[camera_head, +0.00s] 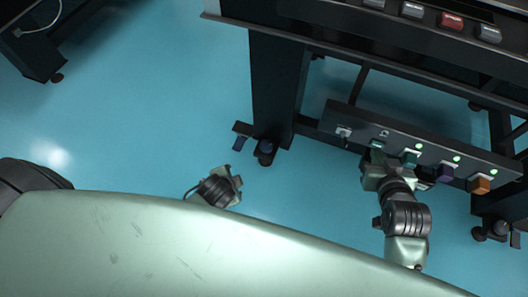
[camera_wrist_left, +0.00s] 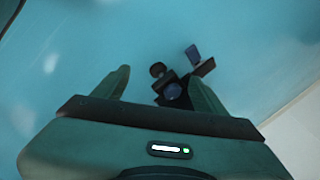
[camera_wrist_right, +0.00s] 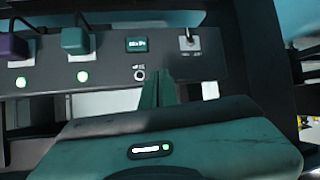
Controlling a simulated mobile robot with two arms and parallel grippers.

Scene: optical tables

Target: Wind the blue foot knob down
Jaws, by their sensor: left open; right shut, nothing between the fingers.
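The blue foot knob (camera_head: 265,147) is a dark round knob low at the foot of the black table leg (camera_head: 277,90). In the left wrist view the blue knob (camera_wrist_left: 173,91) shows between and beyond the fingers, nearer the right finger. My left gripper (camera_head: 236,181) is open and empty, left of and nearer than the knob, apart from it. Its two fingers (camera_wrist_left: 160,78) point toward the foot. My right gripper (camera_head: 375,160) is shut and empty in front of the control panel; its closed fingers (camera_wrist_right: 159,88) show below a socket. I cannot tell whether they touch the panel.
A blue tab (camera_head: 239,143) on a dark bracket sits beside the knob. The control panel (camera_head: 352,118) carries teal, purple and orange blocks, green lights and a switch. Another foot (camera_head: 480,233) stands at the right. The blue floor left of the knob is clear.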

